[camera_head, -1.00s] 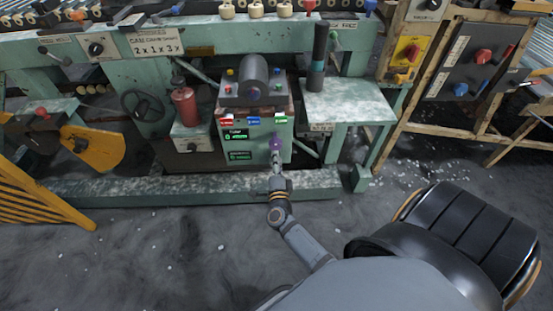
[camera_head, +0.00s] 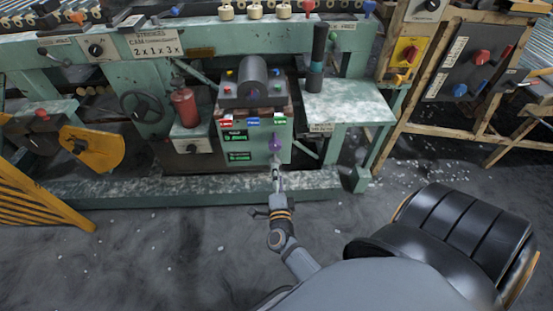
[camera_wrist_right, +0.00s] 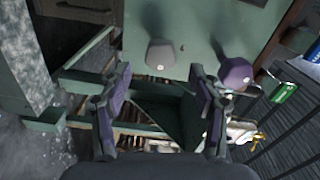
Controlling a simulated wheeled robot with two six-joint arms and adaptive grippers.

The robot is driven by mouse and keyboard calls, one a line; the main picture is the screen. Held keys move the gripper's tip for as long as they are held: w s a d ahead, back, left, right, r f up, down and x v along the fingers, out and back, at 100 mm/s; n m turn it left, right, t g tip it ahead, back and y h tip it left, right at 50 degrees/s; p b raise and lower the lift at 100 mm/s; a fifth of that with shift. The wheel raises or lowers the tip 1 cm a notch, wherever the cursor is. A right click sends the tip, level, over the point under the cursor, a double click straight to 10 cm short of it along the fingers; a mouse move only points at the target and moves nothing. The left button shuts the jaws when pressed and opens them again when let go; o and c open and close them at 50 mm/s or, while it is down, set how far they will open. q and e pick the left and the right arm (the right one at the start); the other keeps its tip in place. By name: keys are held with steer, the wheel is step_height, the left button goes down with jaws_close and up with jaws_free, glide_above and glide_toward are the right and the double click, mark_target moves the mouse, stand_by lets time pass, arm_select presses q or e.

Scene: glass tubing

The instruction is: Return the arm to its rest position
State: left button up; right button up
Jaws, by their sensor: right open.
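My right gripper (camera_head: 275,206) is in front of the green control box (camera_head: 261,155), low in the head view, with its fingers spread. In the right wrist view the two fingers (camera_wrist_right: 160,78) stand wide apart with nothing held between them. A purple knob (camera_head: 276,143) is on the front of the box and also shows in the wrist view (camera_wrist_right: 236,73), near the right finger. A grey knob (camera_wrist_right: 161,53) lies ahead of the gap between the fingers, apart from both. My left gripper is not in view.
A black padded chair (camera_head: 455,235) stands at the right, beside my arm. The machine's green lower beam (camera_head: 170,188) runs across in front. A yellow striped barrier (camera_head: 40,195) is at the left. The grey floor (camera_head: 170,255) left of my arm is clear.

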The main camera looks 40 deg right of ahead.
steer(key=shift+s+a, duration=0.35)
steer(key=shift+s, duration=0.25)
